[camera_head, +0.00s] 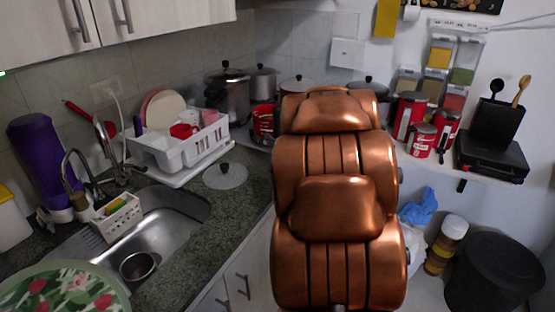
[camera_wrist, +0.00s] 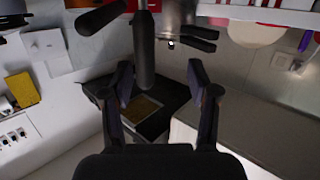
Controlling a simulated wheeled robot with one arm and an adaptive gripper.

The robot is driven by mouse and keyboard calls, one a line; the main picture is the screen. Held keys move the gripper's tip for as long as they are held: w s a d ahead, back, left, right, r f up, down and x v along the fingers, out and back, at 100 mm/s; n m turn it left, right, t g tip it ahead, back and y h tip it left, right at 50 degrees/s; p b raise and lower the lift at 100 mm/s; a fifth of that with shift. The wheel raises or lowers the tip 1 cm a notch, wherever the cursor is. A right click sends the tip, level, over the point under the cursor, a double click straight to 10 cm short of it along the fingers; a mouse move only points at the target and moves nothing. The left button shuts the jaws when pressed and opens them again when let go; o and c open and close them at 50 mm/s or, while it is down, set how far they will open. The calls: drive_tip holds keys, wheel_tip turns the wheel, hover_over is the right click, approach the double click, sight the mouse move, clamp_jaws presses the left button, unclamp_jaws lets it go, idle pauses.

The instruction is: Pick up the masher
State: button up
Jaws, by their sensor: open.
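I cannot pick out the masher for certain in either view. In the wrist view my gripper (camera_wrist: 160,68) is open, with its two dark fingers apart and nothing held between them. A long black handle (camera_wrist: 144,50) shows just beyond the fingers, left of centre; what it belongs to is unclear. In the head view a black holder (camera_head: 495,122) at the right has a dark utensil (camera_head: 496,84) and a wooden one (camera_head: 520,90) standing in it. My copper-coloured arm fills the middle of the head view and hides my gripper.
A white dish rack (camera_head: 180,150) and a sink (camera_head: 165,225) are at the left. Pots stand along the back wall. Red canisters (camera_head: 408,115) and clear dispensers crowd the right shelf. A black bin (camera_head: 490,272) stands below. A silver pot (camera_wrist: 174,22) is near the fingers.

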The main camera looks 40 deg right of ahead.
sight(279, 123)
drive_tip(key=shift+w+d+r+t+y+p, duration=0.2)
drive_tip(key=shift+w+d+t+p, duration=0.35)
drive_tip(key=shift+w+d, duration=0.95)
drive_tip(key=shift+w+d+r+t+y+p, duration=0.1)
drive_tip(key=shift+w+d+r+t+p, duration=0.4)
drive_tip(key=shift+w+d, duration=0.95)
drive_tip(key=shift+w+a+f, duration=0.2)
drive_tip(key=shift+a+f, duration=0.05)
drive_tip(key=shift+c, duration=0.3)
clamp_jaws()
